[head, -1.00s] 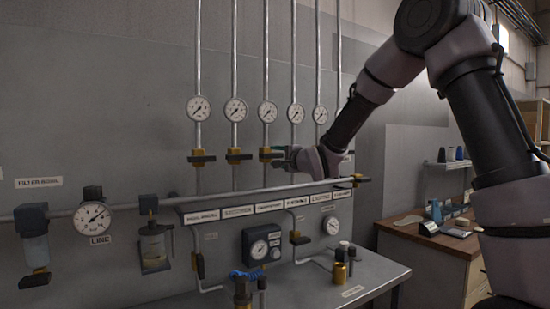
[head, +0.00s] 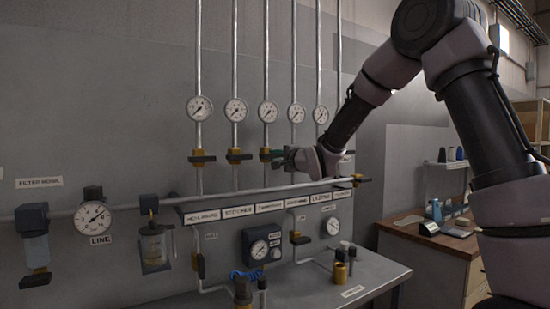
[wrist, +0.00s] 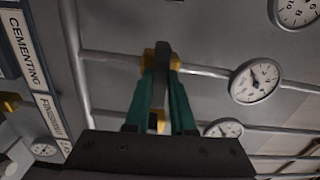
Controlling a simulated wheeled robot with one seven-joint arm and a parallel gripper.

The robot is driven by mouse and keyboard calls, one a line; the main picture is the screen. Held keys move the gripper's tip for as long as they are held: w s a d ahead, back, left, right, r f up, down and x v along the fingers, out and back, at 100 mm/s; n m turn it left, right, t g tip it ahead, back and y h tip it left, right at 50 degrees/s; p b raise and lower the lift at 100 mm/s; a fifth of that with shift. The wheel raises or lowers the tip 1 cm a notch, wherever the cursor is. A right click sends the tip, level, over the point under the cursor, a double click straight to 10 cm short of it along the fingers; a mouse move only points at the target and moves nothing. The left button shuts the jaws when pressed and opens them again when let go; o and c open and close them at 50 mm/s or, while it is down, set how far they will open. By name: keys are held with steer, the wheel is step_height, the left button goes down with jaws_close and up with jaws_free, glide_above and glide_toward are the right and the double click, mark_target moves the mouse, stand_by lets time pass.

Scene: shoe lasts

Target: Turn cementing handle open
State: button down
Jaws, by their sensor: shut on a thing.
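The cementing handle (wrist: 162,50) is a dark lever on a brass valve, on the pipe in line with the CEMENTING label (wrist: 24,50). In the wrist view it lies across the pipe. My gripper (wrist: 161,78) has green fingers, one on each side of the lever, and is shut on it.
Neighbouring handles (head: 202,158) and (head: 238,155) lie across their pipes to the left. Round gauges (head: 268,112) sit above. A horizontal header pipe (head: 150,205) runs below my gripper. A bench (head: 375,275) with fittings juts out underneath.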

steer(key=n, duration=0.4)
steer(key=shift+n, duration=0.4)
steer(key=n, duration=0.9)
steer(key=shift+f+n, duration=0.1)
steer(key=shift+n, duration=1.7)
steer(key=c, duration=0.8)
jaws_free()
steer(key=shift+o, duration=0.2)
steer(key=shift+s, duration=0.1)
